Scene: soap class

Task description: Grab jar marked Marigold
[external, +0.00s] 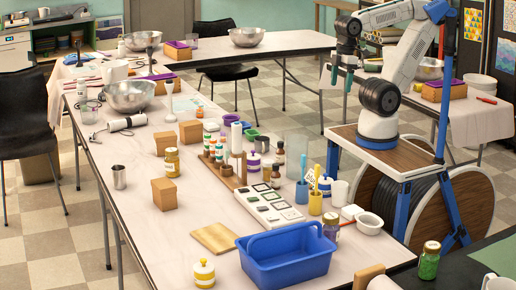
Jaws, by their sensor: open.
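No label reading Marigold is legible in the external view. Candidate jars are a glass jar with amber-yellow contents (172,162) at the left-middle of the long table and a white-and-yellow lidded pot (204,273) at its near edge. Another small jar with a yellowish lid (331,226) stands right of the blue basket, and a green-filled jar (429,262) is on the dark surface at lower right. My gripper (342,80) is open and empty, pointing down in the air at upper right, well away from all these jars.
A blue basket (286,262) fills the near end of the table. Small bottles in a wooden rack (222,168), a white tray of squares (270,205), cups and wooden blocks (164,193) crowd the middle. The table's left front (135,225) is mostly clear.

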